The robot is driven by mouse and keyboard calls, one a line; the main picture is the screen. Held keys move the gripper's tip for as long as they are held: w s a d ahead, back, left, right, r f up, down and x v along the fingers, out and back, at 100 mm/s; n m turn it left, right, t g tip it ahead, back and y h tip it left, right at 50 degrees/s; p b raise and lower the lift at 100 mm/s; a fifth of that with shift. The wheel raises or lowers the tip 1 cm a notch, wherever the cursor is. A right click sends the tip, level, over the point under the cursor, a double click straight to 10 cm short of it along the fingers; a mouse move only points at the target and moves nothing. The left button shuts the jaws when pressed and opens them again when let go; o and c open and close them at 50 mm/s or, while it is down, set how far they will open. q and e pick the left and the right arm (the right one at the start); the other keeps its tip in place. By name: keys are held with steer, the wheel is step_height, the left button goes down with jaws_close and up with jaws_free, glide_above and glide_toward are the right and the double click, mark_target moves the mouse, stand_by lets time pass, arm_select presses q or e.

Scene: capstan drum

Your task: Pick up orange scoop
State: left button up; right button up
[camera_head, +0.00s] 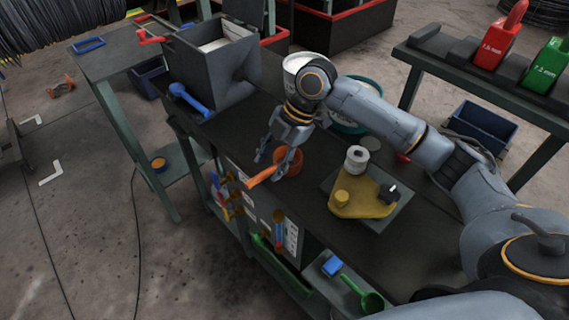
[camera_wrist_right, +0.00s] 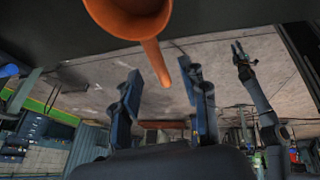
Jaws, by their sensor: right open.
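The orange scoop (camera_head: 290,157) lies on the dark bench top, its round cup away from the front edge and its handle pointing toward the lower left over that edge. My right gripper (camera_head: 273,166) is open just above it, fingers pointing down around the handle area. In the wrist view the scoop (camera_wrist_right: 155,55) enters from the top, and its handle end lies between the two spread fingertips of my right gripper (camera_wrist_right: 161,82). No contact is visible. Another gripper (camera_wrist_right: 240,56), which looks like my left one, is small at the right of that view.
A grey bin (camera_head: 212,70) with a blue scoop (camera_head: 190,100) stands left on the bench. A white bucket (camera_head: 297,64) is behind my gripper. A yellow piece (camera_head: 365,206) on a plate lies to the right. A green scoop (camera_head: 370,299) lies lower at the front.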

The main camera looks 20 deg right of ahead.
mark_target(264, 173)
steer(key=p+x, duration=0.1)
steer(key=x, duration=0.3)
steer(key=shift+w+a+f+p, duration=0.1)
steer(key=shift+f+p, duration=0.05)
steer(key=shift+p, duration=0.15)
steer(key=shift+a+f, duration=0.1)
steer(key=shift+f, duration=0.25)
steer(key=shift+c, duration=0.5)
arm_select(q)
steer(key=shift+w+d+r, duration=0.3)
steer(key=shift+w+r, duration=0.4)
steer(key=shift+r, duration=0.25)
arm_select(e)
jaws_close()
